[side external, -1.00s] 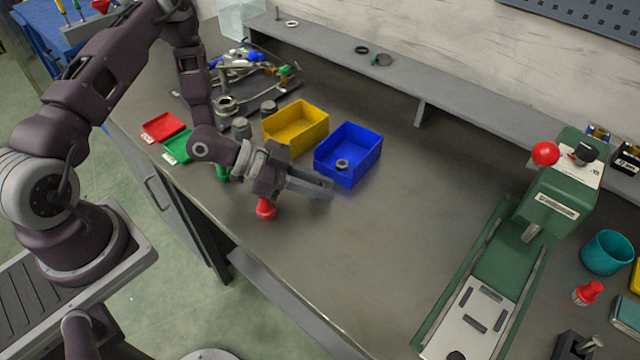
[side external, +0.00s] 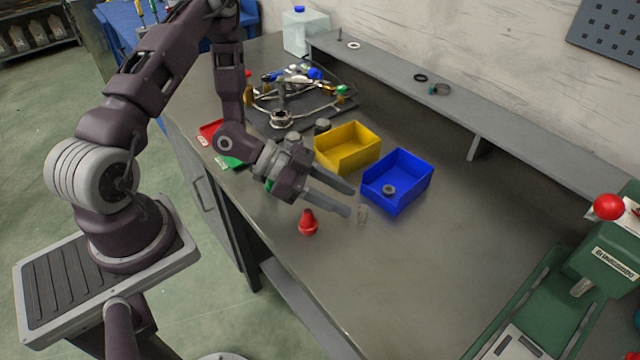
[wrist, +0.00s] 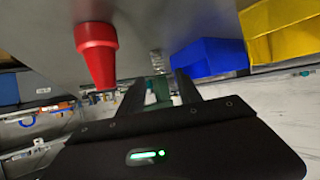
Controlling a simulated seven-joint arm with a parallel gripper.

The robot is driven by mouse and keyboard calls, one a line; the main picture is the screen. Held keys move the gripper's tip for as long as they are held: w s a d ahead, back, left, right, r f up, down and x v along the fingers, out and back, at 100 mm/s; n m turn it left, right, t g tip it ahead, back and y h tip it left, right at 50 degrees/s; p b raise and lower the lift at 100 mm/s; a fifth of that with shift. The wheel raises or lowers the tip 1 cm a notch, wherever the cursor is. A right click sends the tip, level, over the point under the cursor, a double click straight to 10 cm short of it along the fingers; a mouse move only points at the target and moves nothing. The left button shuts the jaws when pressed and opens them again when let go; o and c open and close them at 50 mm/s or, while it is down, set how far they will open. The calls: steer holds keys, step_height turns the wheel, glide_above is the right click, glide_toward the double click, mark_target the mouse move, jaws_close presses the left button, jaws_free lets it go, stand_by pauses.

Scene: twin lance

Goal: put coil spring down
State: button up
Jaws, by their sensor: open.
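The coil spring (side external: 362,215) is a small pale metal coil on the grey bench, in front of the blue bin. My gripper (side external: 349,200) is low over the bench, with its two grey fingers spread apart and nothing held between them. The spring stands just beyond the fingertips, apart from them as far as I can tell. In the wrist view the coil spring (wrist: 158,61) appears ahead of the gap of my open gripper (wrist: 160,78).
A red cone-shaped piece (side external: 308,223) stands close beside the fingers. The blue bin (side external: 405,205), holding a small metal ring (side external: 389,190), and the yellow bin (side external: 362,158) are behind. A green press (side external: 550,305) stands at right. The bench between is clear.

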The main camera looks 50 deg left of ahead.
steer(key=v, duration=0.6)
steer(key=shift+a, duration=0.15)
steer(key=w+a+r+n+y, duration=0.3)
steer(key=a+r+y, duration=0.6)
steer(key=y, duration=0.1)
steer(key=s+d+r+n+y, duration=0.1)
steer(key=s+d+r+n, duration=0.1)
steer(key=s+r, duration=0.3)
steer(key=s+d+r+n+g+y, duration=0.1)
steer(key=s+d+r+n, duration=0.1)
steer(key=s+r, duration=0.4)
steer(key=shift+s+d+r+n+g, duration=0.2)
steer(key=shift+s+d+n+g, duration=0.1)
steer(key=shift+n, duration=0.6)
steer(key=shift+o, duration=0.6)
steer(key=s+d+r+n+h, duration=0.1)
steer(key=s+d+h, duration=0.1)
steer(key=s+d, duration=0.3)
steer(key=s, duration=0.3)
steer(key=shift+s+d+r+g, duration=0.2)
steer(key=shift+d+r+g, duration=0.1)
steer(key=shift+g, duration=0.1)
steer(key=shift+w+n, duration=0.15)
steer(key=shift+n, duration=0.15)
